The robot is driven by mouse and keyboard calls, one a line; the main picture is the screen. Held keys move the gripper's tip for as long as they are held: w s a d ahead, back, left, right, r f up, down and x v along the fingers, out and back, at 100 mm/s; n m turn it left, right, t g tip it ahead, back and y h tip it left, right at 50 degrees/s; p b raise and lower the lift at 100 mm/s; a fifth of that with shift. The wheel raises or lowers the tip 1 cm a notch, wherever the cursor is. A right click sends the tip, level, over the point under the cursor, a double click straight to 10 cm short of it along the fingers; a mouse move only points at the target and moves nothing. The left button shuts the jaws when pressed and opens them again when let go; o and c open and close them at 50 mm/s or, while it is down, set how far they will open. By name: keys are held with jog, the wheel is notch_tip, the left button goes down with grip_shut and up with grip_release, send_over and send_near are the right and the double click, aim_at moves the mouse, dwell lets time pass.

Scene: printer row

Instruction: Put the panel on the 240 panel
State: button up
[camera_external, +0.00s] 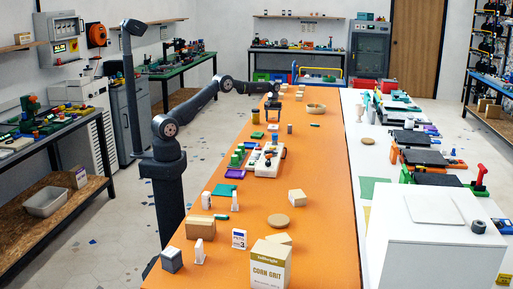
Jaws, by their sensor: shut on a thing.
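My gripper (272,98) is at the end of my outstretched arm, above the far part of the orange table. It is small in this view and points down. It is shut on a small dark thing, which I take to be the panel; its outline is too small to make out. Several dark flat plates lie on the right-hand white bench, among them a near one (438,180), a middle one (424,158) and a far one (409,137). No 240 marking is readable, so I cannot tell which is the 240 panel.
The orange table (335,190) carries a white tray with parts (268,162), a round tan bowl (316,108), a corn grit box (270,264) and several small blocks. A large white box (430,245) stands at the front right. The table's right strip is mostly clear.

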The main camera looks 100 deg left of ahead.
aim_at(272, 118)
jog(key=shift+s+a+f, duration=0.2)
jog(key=shift+a+f, duration=0.15)
jog(key=shift+a, duration=0.2)
jog(key=shift+s+a+f, duration=0.15)
jog(key=shift+a+f, duration=0.15)
jog(key=shift+a, duration=0.2)
jog(key=shift+f, duration=1.95)
jog(key=shift+f, duration=0.15)
jog(key=o, duration=1)
notch_tip(272, 118, up, 12)
jog(key=shift+r, duration=0.15)
